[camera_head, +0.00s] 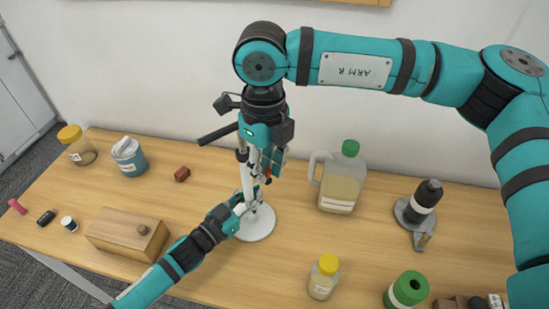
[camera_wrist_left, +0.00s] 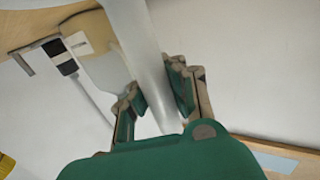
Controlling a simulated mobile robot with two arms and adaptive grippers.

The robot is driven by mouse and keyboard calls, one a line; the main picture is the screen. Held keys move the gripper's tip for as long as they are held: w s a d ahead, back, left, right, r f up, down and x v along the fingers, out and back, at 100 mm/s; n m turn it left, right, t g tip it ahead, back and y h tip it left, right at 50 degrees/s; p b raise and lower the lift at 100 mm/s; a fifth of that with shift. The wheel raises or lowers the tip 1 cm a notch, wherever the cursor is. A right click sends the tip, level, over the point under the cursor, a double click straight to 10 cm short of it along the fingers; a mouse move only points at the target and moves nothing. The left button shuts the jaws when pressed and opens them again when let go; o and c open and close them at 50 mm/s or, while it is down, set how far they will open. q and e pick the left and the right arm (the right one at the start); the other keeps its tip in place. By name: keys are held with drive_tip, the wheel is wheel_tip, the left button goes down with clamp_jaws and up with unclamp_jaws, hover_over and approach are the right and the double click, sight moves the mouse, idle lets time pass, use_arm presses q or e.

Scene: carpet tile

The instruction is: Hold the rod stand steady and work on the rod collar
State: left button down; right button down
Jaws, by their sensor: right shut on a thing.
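The rod stand has a round white base (camera_head: 258,226) on the table in the head view, with a pale upright rod (camera_head: 251,172) above it. In the left wrist view the rod (camera_wrist_left: 150,70) runs between my left gripper's fingers (camera_wrist_left: 158,98). It is unclear whether both pads touch it. In the head view my left gripper (camera_head: 243,203) is at the rod's lower part, just above the base. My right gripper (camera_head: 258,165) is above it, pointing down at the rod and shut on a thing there. Its fingers hide most of that, and I cannot make out the rod collar clearly.
A jug with a green cap (camera_head: 342,183) stands right of the stand. A yellow-capped jar (camera_head: 323,278) and a green roll (camera_head: 406,290) are in front. A wooden box (camera_head: 128,233) lies left, near my left arm.

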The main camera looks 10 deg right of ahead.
use_arm(q)
drive_tip(key=shift+s+d, duration=0.1)
use_arm(e)
drive_tip(key=shift+s+a+m, duration=0.25)
drive_tip(key=shift+a+m, duration=0.95)
drive_tip(key=shift+m, duration=0.45)
drive_tip(key=shift+s+a+m, duration=0.2)
drive_tip(key=shift+a+m, duration=0.95)
drive_tip(key=shift+m, duration=0.5)
drive_tip(key=c, duration=1.2)
unclamp_jaws()
drive_tip(key=shift+c, duration=0.2)
wheel_tip(320, 180, up, 12)
